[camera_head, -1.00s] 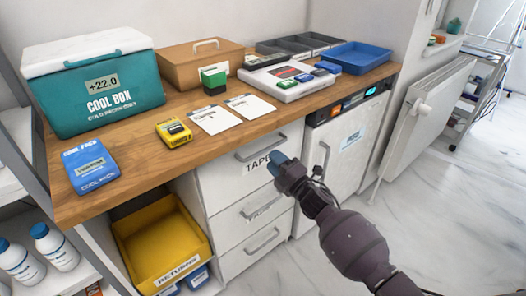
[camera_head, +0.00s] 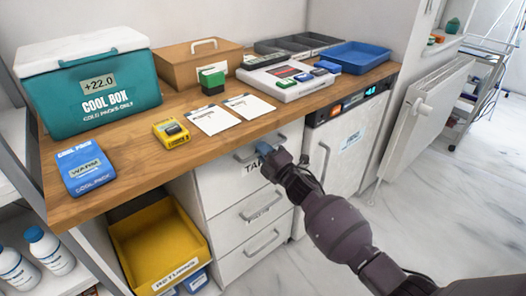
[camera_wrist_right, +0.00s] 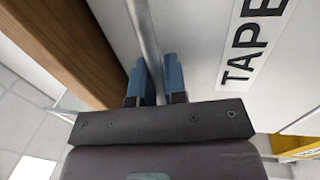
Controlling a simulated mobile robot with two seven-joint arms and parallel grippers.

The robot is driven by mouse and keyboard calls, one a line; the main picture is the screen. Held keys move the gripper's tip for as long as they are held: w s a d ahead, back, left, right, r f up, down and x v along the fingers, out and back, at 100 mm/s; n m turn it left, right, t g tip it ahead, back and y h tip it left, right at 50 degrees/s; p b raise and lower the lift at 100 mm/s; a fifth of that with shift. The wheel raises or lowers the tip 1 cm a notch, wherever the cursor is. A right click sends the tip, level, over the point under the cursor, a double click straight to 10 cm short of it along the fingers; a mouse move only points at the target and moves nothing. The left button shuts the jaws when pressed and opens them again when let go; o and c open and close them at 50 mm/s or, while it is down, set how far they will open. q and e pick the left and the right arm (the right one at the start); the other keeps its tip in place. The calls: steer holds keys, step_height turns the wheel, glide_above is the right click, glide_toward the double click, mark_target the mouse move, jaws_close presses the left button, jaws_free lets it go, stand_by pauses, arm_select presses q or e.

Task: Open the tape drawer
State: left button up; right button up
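The tape drawer (camera_head: 217,182) is the top white drawer under the wooden counter, and its front looks flush with the drawers below. Its label shows partly behind my gripper and reads "TAPE" in the right wrist view (camera_wrist_right: 254,42). My right gripper (camera_head: 265,149) is at the drawer's bar handle (camera_head: 243,157). In the right wrist view the grey handle (camera_wrist_right: 145,30) runs between the blue fingertips (camera_wrist_right: 157,75), which sit close on both sides and look shut on it. My left gripper is not in view.
Two more drawers (camera_head: 232,262) are below. A white door with a handle (camera_head: 322,160) is to the right, and a yellow returns bin (camera_head: 195,252) to the left. The counter edge (camera_head: 120,202) overhangs the drawers. Marble floor (camera_head: 440,215) is clear at right.

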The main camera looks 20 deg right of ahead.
jaws_close()
steer(key=shift+s+d, duration=0.15)
steer(key=shift+s, duration=0.15)
arm_select(q)
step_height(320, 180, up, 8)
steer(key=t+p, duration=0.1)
steer(key=p, duration=0.8)
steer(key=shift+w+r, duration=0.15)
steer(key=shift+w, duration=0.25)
arm_select(e)
steer(key=r+v, duration=0.3)
steer(key=v, duration=1.4)
steer(key=s+r+v, duration=0.1)
steer(key=r+v, duration=0.2)
steer(key=v, duration=1.5)
steer(key=shift+r, duration=0.4)
steer(key=shift+s+d, duration=0.1)
steer(key=shift+s, duration=0.05)
